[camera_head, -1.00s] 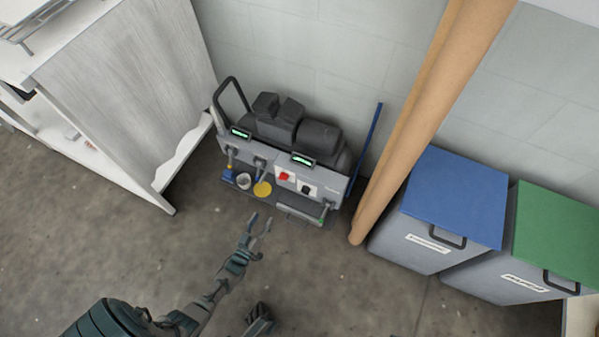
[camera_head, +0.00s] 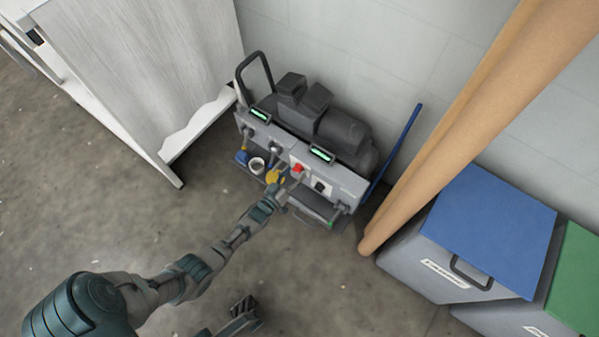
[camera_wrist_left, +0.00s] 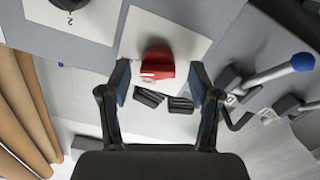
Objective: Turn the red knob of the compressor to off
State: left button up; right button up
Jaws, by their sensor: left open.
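The compressor (camera_head: 345,183) is a grey and black machine on the floor against the wall. Its red knob (camera_head: 297,169) sits on a white label on the front panel. In the left wrist view the red knob (camera_wrist_left: 157,62) is near the middle, on the white plate. My left gripper (camera_head: 291,183) is right in front of the panel at the knob. In the left wrist view my open left gripper (camera_wrist_left: 160,88) has one finger on each side of the knob's lower end; I cannot tell whether they touch it. My right gripper does not show clearly.
A black knob (camera_head: 321,187) on its own white label is beside the red one. A blue-tipped lever (camera_wrist_left: 300,62) and fittings are close to the gripper. Brown rolls (camera_head: 470,120) lean right of the compressor, near a blue-lidded bin (camera_head: 490,225). A white cabinet (camera_head: 150,75) stands left.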

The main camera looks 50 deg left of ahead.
pick_arm(q)
jog(key=shift+w+r, duration=0.15)
jog(key=shift+w, duration=0.2)
jog(key=c, duration=1.1)
jog(key=shift+c, duration=0.2)
jog(key=shift+n, duration=0.3)
jog(key=shift+s+a+f+n, duration=0.1)
jog(key=shift+n, duration=2.1)
jog(key=shift+s+a+f+n, duration=0.1)
jog(key=shift+a+n, duration=0.05)
jog(key=shift+n, duration=2.05)
jog(key=shift+a+f+n, duration=0.1)
jog(key=shift+n, duration=2.1)
